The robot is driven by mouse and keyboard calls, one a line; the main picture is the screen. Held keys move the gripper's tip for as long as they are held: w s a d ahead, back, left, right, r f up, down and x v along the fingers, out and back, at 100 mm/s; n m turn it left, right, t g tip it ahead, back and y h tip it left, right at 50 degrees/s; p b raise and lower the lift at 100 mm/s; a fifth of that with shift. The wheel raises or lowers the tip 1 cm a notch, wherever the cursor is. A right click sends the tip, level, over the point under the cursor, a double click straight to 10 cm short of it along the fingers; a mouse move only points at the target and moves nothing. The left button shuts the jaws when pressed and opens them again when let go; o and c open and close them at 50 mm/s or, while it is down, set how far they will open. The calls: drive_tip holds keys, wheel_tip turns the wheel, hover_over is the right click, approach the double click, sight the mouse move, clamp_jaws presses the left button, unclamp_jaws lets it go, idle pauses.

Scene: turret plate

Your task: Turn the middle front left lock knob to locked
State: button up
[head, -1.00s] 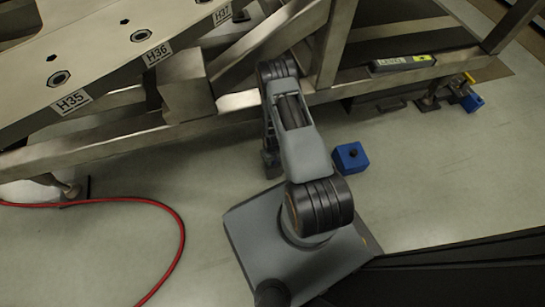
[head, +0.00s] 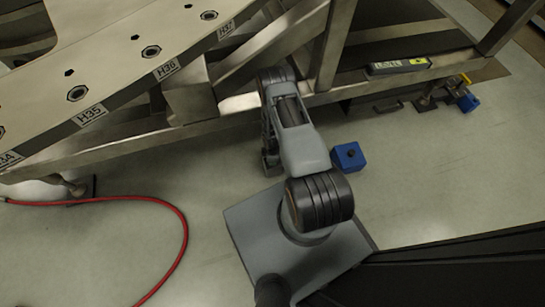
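No lock knob can be made out for certain. A blue block (head: 348,157) with a small dark round part on top sits on the floor right of my arm. A second blue block (head: 468,102) with a yellow part (head: 464,79) is at the frame's far right foot. My arm reaches forward to the metal frame (head: 130,142) and folds down in front of it. The fingers of my gripper are hidden or too unclear to tell; the arm's far end hangs near the floor, left of the nearer blue block.
The turret plate (head: 121,62), with holes and labels H35 (head: 90,114), H36 (head: 166,69) and H37, overhangs at upper left. A red hose (head: 180,222) curves over the floor at left. A label bar (head: 398,65) lies on the right beam.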

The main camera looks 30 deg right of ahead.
drive_tip(key=shift+n, duration=1.5)
drive_tip(key=o, duration=0.9)
drive_tip(key=shift+o, duration=0.2)
wheel_tip(320, 180, up, 14)
drive_tip(key=p, duration=0.8)
drive_tip(key=shift+f, duration=0.1)
